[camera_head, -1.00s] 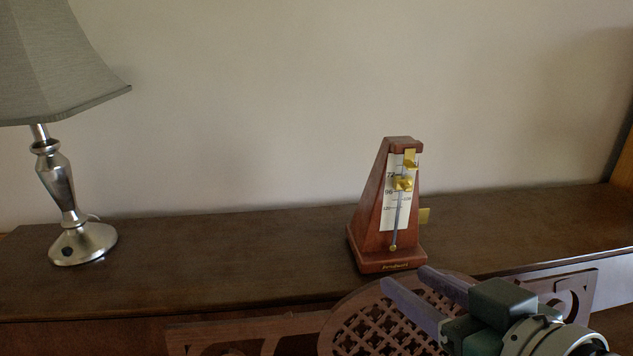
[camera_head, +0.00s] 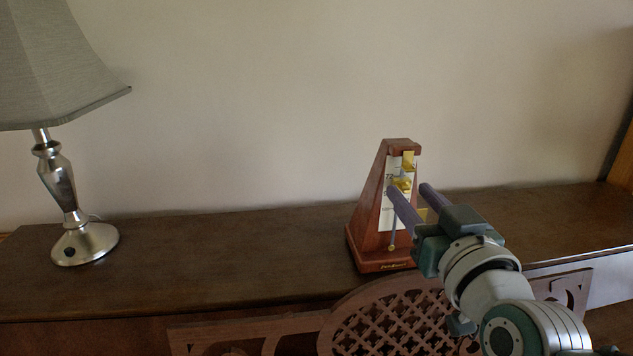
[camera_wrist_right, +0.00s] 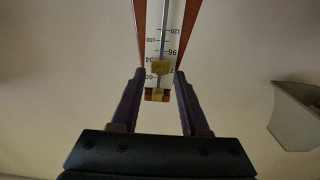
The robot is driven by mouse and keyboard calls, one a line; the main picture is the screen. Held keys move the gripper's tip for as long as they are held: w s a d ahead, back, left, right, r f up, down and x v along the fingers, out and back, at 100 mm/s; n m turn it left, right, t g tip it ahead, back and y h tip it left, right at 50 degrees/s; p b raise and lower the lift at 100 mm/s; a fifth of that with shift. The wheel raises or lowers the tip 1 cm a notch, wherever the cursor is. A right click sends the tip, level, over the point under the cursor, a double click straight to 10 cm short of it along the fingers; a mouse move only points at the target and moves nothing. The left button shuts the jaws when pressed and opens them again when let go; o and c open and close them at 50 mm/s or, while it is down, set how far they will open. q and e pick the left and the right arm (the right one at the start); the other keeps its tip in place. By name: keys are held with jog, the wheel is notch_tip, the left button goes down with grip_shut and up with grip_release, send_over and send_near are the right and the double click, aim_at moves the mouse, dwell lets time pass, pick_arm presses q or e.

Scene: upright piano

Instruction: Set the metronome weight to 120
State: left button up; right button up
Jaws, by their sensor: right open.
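The wooden metronome (camera_head: 369,232) stands upright on the piano top, with a white scale (camera_head: 386,218) and a thin pendulum rod. The brass weight (camera_head: 403,184) sits on the rod, partly hidden by my finger in the head view. In the right wrist view the weight (camera_wrist_right: 161,67) lies between the marks 96 and 60, and 120 is farther along the rod. My right gripper (camera_head: 409,189) is open in front of the metronome. In the wrist view its fingers (camera_wrist_right: 157,75) stand on either side of the rod near the weight, with gaps. My left gripper is out of view.
A lamp (camera_head: 83,243) with a grey shade stands at the left of the piano top (camera_head: 220,248). A carved lattice panel (camera_head: 390,325) rises at the front edge below the metronome. The top between lamp and metronome is clear.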

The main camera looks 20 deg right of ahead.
jog(key=shift+w+d, duration=0.1)
jog(key=shift+w, duration=0.25)
grip_shut()
dwell(1.2)
